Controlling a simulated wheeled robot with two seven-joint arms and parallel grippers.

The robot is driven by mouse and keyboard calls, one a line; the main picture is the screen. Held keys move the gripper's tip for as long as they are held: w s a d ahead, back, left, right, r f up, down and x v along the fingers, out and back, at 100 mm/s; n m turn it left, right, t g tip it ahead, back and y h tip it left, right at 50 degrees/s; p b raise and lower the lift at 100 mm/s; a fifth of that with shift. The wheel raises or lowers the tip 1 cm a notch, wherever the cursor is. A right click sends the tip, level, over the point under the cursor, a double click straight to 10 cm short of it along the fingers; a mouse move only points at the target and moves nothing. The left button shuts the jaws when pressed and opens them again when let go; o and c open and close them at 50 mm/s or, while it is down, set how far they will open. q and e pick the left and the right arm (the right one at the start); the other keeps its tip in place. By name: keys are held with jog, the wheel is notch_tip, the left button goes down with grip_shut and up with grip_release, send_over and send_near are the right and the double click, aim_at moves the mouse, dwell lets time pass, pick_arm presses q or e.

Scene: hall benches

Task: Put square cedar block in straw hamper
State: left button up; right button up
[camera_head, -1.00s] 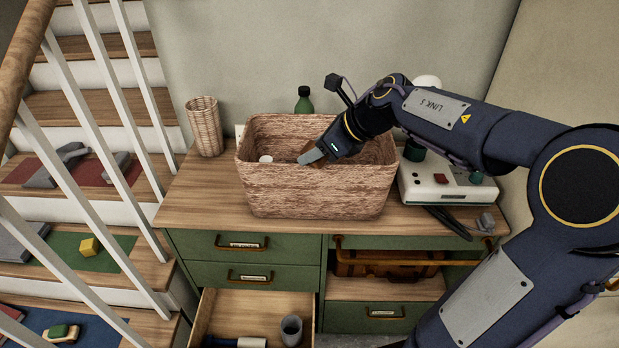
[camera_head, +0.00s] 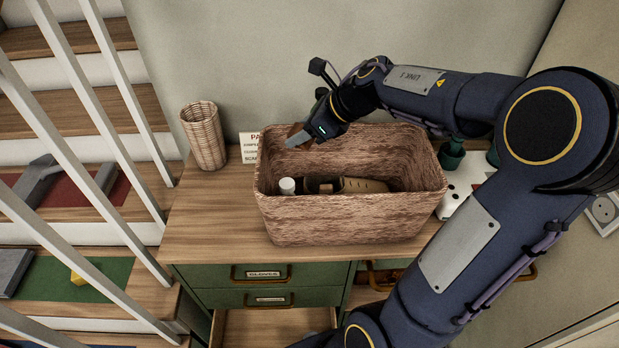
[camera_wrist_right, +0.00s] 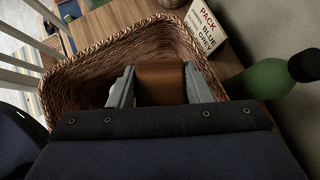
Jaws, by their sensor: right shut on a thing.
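The straw hamper, a large woven rectangular basket (camera_head: 345,218), stands open on the wooden bench top. In the right wrist view its woven wall (camera_wrist_right: 72,85) lies around and beyond the fingers. My right gripper (camera_head: 297,139) is shut on a brown wooden block (camera_wrist_right: 161,82), which I take for the square cedar block. In the head view only a small part of the block (camera_head: 295,130) shows by the fingers, at the hamper's back left rim. I cannot tell its exact height over the rim. My left gripper is not in view.
Inside the hamper are a white-capped item (camera_head: 287,186) and brown pieces (camera_head: 360,185). A tall wicker basket (camera_head: 203,135) and a sign (camera_head: 249,148) stand to the left. A green bottle (camera_wrist_right: 275,80) stands behind the hamper. Stair railings border the left. The bench's front left is clear.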

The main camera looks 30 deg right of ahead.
jog(key=shift+w+f+b, duration=0.1)
jog(key=shift+f+b, duration=1.25)
jog(key=shift+f, duration=5)
jog(key=shift+f+b, duration=0.55)
jog(key=shift+f, duration=0.05)
jog(key=o, duration=0.7)
jog(key=shift+r, duration=0.1)
